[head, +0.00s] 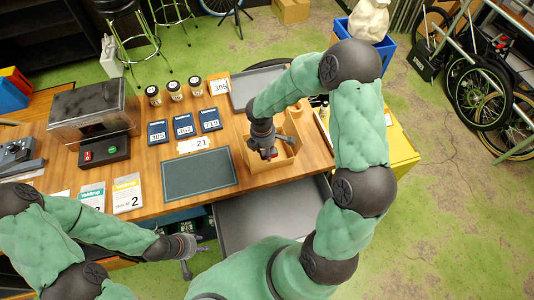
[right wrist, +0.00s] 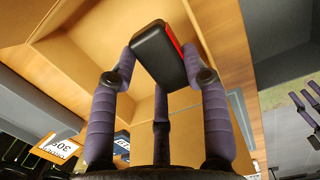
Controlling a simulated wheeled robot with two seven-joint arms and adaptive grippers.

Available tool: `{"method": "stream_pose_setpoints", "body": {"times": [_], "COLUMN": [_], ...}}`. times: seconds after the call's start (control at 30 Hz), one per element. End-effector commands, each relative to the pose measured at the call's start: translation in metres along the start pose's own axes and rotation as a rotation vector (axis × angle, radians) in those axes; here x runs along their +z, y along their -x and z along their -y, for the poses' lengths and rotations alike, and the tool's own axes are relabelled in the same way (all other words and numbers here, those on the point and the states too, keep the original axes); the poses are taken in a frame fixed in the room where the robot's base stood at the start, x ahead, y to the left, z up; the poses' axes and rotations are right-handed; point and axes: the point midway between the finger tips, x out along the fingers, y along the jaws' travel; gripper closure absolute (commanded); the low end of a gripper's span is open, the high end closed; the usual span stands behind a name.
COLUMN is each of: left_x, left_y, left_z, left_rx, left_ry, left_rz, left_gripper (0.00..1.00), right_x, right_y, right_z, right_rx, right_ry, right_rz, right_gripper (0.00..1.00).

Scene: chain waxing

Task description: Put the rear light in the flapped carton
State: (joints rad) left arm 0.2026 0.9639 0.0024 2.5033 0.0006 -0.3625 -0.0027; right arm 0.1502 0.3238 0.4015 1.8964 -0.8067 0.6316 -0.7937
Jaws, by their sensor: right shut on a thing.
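The rear light (right wrist: 160,55) is a small black block with a red strip along one side. My right gripper (right wrist: 162,75) is shut on it, with its purple fingers around the block. In the head view my right gripper (head: 267,152) reaches down into the open flapped carton (head: 286,167), and a bit of the rear light shows dark and red below it. The carton's tan walls (right wrist: 90,45) surround the light in the right wrist view. I cannot tell whether the light touches the carton floor. My left gripper (head: 188,260) is empty and open in front of the table.
The carton stands on the wooden table (head: 220,147), right of a dark green mat (head: 199,178). Several blue cards, three jars (head: 174,91) and a grey tray (head: 257,86) lie behind and left. A yellow cabinet (head: 400,150) stands on the right.

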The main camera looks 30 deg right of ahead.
Motion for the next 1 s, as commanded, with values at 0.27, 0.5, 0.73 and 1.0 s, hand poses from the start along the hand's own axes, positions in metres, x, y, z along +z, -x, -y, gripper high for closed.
{"method": "stream_pose_setpoints", "body": {"times": [0.27, 0.5, 0.73, 1.0], "left_x": [-0.001, -0.001, -0.001, -0.001], "left_y": [-0.012, -0.013, -0.016, -0.015], "left_z": [0.004, 0.005, 0.006, 0.005], "left_rx": [0.0, 0.0, 0.0, 0.0], "left_ry": [0.0, 0.0, 0.0, 0.0], "left_rz": [0.0, 0.0, 0.0, 0.0], "left_gripper": [0.6, 0.6, 0.6, 0.6], "right_x": [0.001, 0.001, 0.0, 0.0], "right_y": [-0.034, -0.039, -0.043, -0.042], "right_z": [-0.005, -0.006, -0.005, -0.005], "right_rx": [-0.004, 0.0, 0.0, -0.001], "right_ry": [0.0, -0.001, -0.001, -0.001], "right_rz": [0.001, 0.0, 0.0, 0.0], "right_gripper": [0.9, 0.9, 0.9, 0.43]}}
